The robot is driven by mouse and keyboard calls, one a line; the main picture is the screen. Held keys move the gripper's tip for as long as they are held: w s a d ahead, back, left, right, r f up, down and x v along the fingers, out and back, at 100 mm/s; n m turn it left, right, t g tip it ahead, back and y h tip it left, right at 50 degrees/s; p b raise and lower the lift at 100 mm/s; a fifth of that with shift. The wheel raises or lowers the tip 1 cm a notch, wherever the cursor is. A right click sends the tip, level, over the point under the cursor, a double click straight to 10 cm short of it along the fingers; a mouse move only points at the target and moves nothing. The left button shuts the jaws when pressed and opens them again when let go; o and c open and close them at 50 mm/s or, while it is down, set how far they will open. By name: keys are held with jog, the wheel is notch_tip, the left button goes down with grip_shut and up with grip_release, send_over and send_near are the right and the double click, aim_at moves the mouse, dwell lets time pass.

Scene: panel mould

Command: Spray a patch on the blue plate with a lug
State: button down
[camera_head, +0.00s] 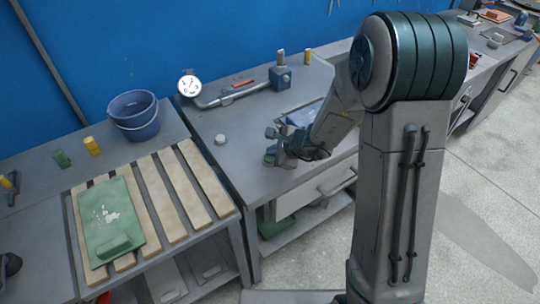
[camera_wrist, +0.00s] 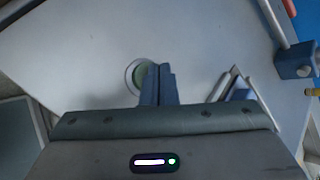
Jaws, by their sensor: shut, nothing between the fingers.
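My gripper (camera_head: 275,145) is low over the middle bench; its fingers are shut and empty in the wrist view (camera_wrist: 160,70). A blue plate (camera_head: 303,114) lies just beyond it, partly hidden by my arm; a bluish piece shows right of the fingers in the wrist view (camera_wrist: 237,92). Its lug is not clear. A round thing with a pale rim and greenish middle (camera_wrist: 139,73) is beside the fingertips, partly covered; I cannot tell what it is. No spray is visible.
A green plate with a raised block and white marks (camera_head: 110,216) lies on the slatted rack (camera_head: 205,177). A blue bucket (camera_head: 134,115), a dial gauge (camera_head: 189,84), a small pale round piece (camera_head: 220,139) and a blue block fitting (camera_head: 281,77) stand around. The bench's front left is clear.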

aim_at(273, 158)
jog(key=shift+r+p, duration=1.85)
jog(key=shift+r, duration=1.15)
notch_tip(273, 158, down, 5)
jog(key=b, duration=0.6)
jog(key=shift+f+b, duration=0.1)
jog(key=shift+b, duration=0.3)
jog(key=shift+f+b, duration=0.45)
jog(key=shift+b, duration=0.1)
jog(key=shift+f, duration=0.15)
dwell(1.6)
